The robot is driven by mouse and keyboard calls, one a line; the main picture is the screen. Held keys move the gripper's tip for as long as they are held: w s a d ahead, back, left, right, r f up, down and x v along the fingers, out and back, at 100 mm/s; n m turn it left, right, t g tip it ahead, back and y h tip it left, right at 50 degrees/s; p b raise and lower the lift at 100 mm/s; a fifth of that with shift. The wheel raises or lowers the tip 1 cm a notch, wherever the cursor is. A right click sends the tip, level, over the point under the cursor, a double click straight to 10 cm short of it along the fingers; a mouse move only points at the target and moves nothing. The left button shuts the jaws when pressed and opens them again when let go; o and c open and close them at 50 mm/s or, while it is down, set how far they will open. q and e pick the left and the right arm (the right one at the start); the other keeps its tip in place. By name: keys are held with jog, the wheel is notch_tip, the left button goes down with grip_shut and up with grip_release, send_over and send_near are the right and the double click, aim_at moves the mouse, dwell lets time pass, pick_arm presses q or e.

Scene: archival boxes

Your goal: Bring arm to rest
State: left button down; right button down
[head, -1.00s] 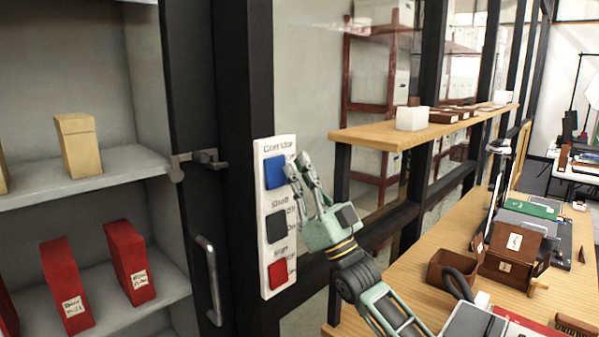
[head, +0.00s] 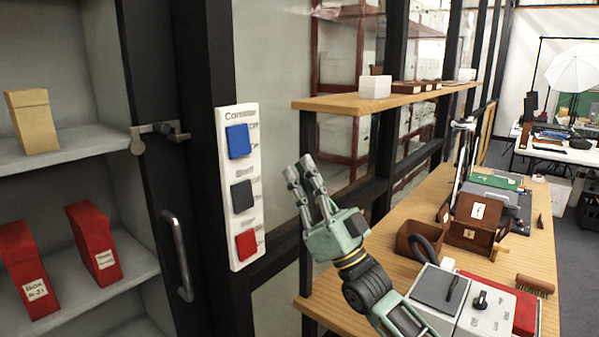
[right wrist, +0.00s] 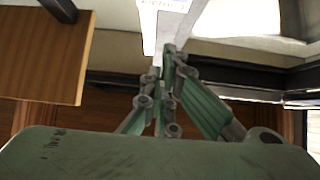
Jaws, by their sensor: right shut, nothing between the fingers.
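My right gripper (head: 306,174) is in the middle of the head view, pointing up, its two fingers shut with nothing between them. It is to the right of the white switch panel (head: 243,185) and apart from it in the picture. The panel carries a blue switch (head: 238,141), a dark grey switch (head: 242,196) and a red switch (head: 246,244). The right wrist view shows my green gripper linkage (right wrist: 165,95) close up, with a piece of a white lettered surface beyond it. My left gripper is not in view.
A cabinet with red boxes (head: 93,243) and a tan box (head: 32,121) is at left, with a door handle (head: 178,256). A wooden shelf (head: 330,103) is behind the arm. The workbench (head: 535,245) at right holds a brown box (head: 472,222) and a switch unit (head: 484,308).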

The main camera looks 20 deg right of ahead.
jog(key=w+d+f+m+g+h, duration=0.1)
jog(key=w+d+f+m+h, duration=0.25)
jog(key=f, duration=1.05)
jog(key=w+f+m+g+h, duration=0.15)
jog(key=w+f+h, duration=0.35)
jog(key=f, duration=0.9)
jog(key=s+d+f+g+h, duration=0.1)
jog(key=s+f+g+h, duration=0.3)
jog(key=f, duration=1.1)
jog(key=s+d+f+g+h, duration=0.1)
jog(key=s+d+f+g, duration=0.3)
jog(key=f, duration=1.1)
jog(key=s+a+f+g+h, duration=0.2)
jog(key=s+f+g, duration=0.3)
jog(key=s+f, duration=1.85)
jog(key=s+f+g, duration=0.3)
jog(key=s+f, duration=0.2)
jog(key=s, duration=1)
jog(key=s+a+f+g, duration=0.1)
jog(key=s+f+g, duration=0.3)
jog(key=s, duration=1.2)
jog(key=shift+s+f+n, duration=0.15)
jog(key=shift+f+n, duration=0.15)
jog(key=shift+f, duration=0.3)
